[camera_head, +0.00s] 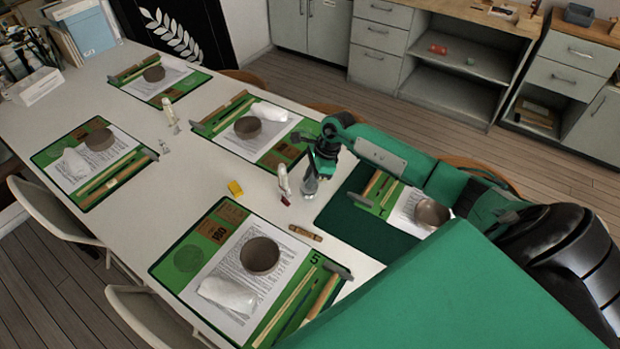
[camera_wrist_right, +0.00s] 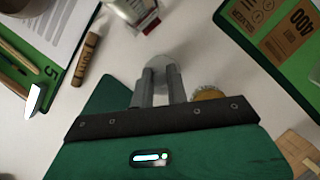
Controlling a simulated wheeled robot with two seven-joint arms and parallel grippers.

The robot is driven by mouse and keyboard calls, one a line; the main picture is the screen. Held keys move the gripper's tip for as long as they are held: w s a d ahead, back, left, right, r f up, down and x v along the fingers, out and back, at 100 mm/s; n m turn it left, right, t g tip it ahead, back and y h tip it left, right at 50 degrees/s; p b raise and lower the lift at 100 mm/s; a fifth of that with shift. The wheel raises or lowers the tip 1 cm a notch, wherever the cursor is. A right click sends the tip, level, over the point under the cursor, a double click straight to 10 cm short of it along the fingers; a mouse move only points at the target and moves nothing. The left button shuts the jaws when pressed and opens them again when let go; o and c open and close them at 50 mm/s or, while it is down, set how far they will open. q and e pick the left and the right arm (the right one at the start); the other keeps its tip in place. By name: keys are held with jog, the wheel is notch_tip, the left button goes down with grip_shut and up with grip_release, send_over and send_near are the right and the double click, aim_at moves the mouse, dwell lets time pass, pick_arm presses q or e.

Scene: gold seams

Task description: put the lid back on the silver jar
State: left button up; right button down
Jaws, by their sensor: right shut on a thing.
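My right gripper (camera_head: 315,172) hangs fingers down over the white table, above the dark green mat's left edge. In the right wrist view its fingers (camera_wrist_right: 162,90) are shut on a small pale grey round thing (camera_wrist_right: 163,68), which looks like the silver jar's lid. A small pale, shiny jar-like thing (camera_head: 310,186) shows just under the fingertips in the head view. I cannot tell where lid and jar part, or whether they touch. A gold-coloured round thing (camera_wrist_right: 210,94) stands beside the fingers, partly hidden by the gripper. My left gripper is not in view.
A white tube (camera_head: 283,182) with a dark red end lies close to the gripper. Green mats with brown bowls (camera_head: 260,255), paper and tools surround this spot. Bare table shows between the mats.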

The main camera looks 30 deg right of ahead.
jog(key=c, duration=1.3)
grip_release()
jog(key=shift+o, duration=0.5)
jog(key=o, duration=0.4)
jog(key=shift+r, duration=0.1)
jog(key=shift+r+p, duration=1.5)
jog(key=shift+r, duration=1.95)
grip_shut()
